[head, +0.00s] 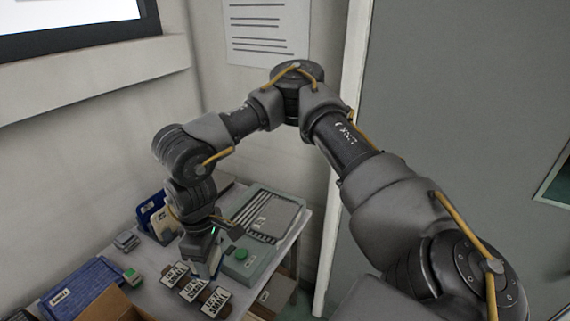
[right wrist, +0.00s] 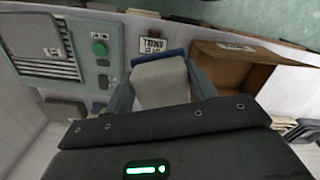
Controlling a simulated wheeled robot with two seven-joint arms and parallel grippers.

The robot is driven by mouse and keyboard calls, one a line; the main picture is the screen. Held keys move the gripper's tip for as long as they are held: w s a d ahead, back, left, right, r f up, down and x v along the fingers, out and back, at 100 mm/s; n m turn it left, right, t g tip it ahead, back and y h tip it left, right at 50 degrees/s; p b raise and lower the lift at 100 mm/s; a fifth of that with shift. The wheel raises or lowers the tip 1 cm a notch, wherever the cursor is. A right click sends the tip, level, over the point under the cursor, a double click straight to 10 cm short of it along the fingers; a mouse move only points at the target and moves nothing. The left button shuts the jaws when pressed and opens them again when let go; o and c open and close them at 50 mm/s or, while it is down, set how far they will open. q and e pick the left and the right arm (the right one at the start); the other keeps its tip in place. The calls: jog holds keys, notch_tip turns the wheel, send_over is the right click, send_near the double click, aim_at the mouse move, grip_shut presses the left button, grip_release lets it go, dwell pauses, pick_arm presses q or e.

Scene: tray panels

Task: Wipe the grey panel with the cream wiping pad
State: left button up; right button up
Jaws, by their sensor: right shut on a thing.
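The grey panel (head: 240,268) lies on the table in the head view, with a striped grille and a green button. It also shows at the upper left of the right wrist view (right wrist: 103,80). My right gripper (head: 204,262) is at the panel's left side, pointing down. In the right wrist view, my right gripper (right wrist: 160,88) is shut on the cream wiping pad (right wrist: 160,82), which has a blue edge at its far side. The pad is beside the button end of the panel. Whether it touches anything below is hard to tell. My left gripper is out of view.
Several label cards (head: 191,289) lie along the table's front. An open cardboard box (head: 108,304) and a blue case (head: 75,285) are at the lower left. A blue holder (head: 152,216) stands behind the gripper. A wall backs the table.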

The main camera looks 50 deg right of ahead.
jog(key=w+d+f+n+p, duration=0.5)
jog(key=w+d+n, duration=0.4)
jog(key=n, duration=0.7)
jog(key=d+f+n+p, duration=0.2)
jog(key=d+f+n, duration=0.1)
jog(key=d+n, duration=0.4)
jog(key=s+d+f+n+p, duration=0.1)
jog(key=d+f+n, duration=0.3)
jog(key=d+n, duration=0.4)
jog(key=d, duration=0.5)
jog(key=shift+s+d+p, duration=0.15)
jog(key=shift+d+p, duration=0.05)
jog(key=shift+p, duration=0.2)
